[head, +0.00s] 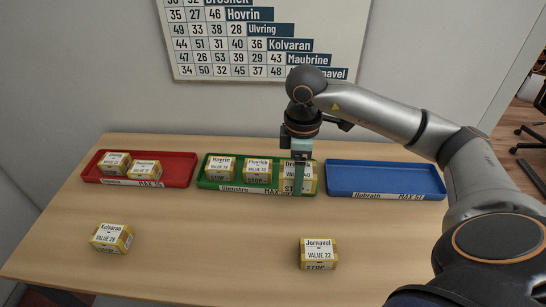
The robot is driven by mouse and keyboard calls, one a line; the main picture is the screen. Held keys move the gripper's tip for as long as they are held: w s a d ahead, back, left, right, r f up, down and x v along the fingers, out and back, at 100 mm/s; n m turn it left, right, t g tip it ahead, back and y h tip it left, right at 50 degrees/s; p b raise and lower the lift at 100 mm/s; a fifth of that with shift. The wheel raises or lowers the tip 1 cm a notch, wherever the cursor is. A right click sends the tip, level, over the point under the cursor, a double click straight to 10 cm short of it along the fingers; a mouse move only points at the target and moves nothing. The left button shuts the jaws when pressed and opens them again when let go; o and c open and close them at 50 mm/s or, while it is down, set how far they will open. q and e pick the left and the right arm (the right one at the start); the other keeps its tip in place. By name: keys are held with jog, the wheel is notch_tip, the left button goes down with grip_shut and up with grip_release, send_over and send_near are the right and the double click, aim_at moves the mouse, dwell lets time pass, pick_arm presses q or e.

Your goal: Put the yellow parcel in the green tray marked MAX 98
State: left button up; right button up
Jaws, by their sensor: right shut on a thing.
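The green tray (210,186) stands mid-table; its front label reads Glenstry and MAX, with the number partly covered. My right gripper (299,166) points down over the tray's right end, shut on a yellow parcel (288,184) whose label starts "Dro" and shows a value ending in 40. The gripper covers part of that label. The parcel overlaps the tray's front rim in the picture; I cannot tell whether it touches the tray. Two yellow parcels, Hovrin (220,169) and Plourick (257,170), sit in the tray to its left. My left gripper is not in view.
A red tray (180,174) at left holds two yellow parcels. A blue tray (385,180) at right is empty. Yellow parcels Kolvaran (111,238) and Jornavel (318,254) lie on the front of the table (210,245), with clear wood between them. A number chart hangs behind.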

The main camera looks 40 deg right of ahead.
jog(key=w+d+f+b, duration=0.7)
jog(key=w+f+b, duration=0.1)
jog(key=shift+w+d+f, duration=0.3)
jog(key=shift+w+d, duration=0.05)
jog(key=shift+w, duration=0.05)
jog(key=shift+w+d+f, duration=0.2)
jog(key=f+b, duration=0.1)
jog(key=b, duration=0.1)
jog(key=f+b, duration=0.2)
jog(key=shift+w+d, duration=0.2)
jog(key=shift+f, duration=0.35)
jog(key=o, duration=1.4)
jog(key=shift+o, duration=0.4)
